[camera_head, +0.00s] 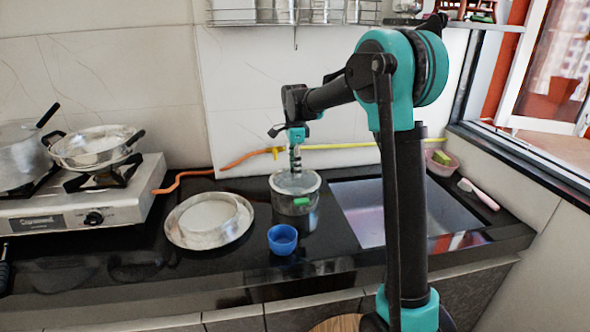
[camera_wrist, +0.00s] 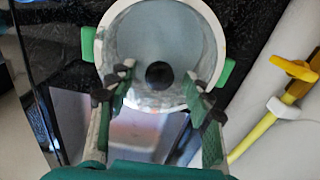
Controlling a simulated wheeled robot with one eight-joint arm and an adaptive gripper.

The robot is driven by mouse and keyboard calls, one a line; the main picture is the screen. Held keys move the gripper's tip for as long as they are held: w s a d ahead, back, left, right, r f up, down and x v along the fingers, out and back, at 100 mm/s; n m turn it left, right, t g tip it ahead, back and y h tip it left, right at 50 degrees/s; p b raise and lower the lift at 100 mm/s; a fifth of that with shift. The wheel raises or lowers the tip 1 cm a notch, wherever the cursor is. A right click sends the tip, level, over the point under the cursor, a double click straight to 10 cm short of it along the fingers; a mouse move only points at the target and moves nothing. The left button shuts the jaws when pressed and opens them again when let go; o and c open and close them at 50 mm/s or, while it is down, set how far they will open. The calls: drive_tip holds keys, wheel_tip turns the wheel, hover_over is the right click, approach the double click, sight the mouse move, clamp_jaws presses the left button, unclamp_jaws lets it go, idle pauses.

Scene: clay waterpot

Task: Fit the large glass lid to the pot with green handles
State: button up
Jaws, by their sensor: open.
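The metal pot (camera_head: 290,205) with green handles stands on the black counter, left of the sink. In the wrist view its pale round rim (camera_wrist: 112,22) and two green handles (camera_wrist: 88,43) show. The large glass lid (camera_head: 296,181) appears to lie over the pot's mouth; its dark round knob (camera_wrist: 159,75) shows inside the rim circle, below its middle. The lid's edge is hard to make out, so I cannot tell whether it sits evenly. My gripper (camera_head: 296,170) points down over the pot. It is open, its fingertips (camera_wrist: 158,84) on either side of the knob and apart from it.
A blue bowl (camera_head: 282,239) stands in front of the pot. A wide metal plate with a round piece (camera_head: 187,240) lies to the left. A stove (camera_head: 120,205) with pans is further left. The sink (camera_head: 350,212) is right. A yellow pipe (camera_head: 350,147) runs along the wall behind.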

wheel_tip(320, 180, up, 11)
idle(0.3)
drive_tip(key=shift+f, duration=0.1)
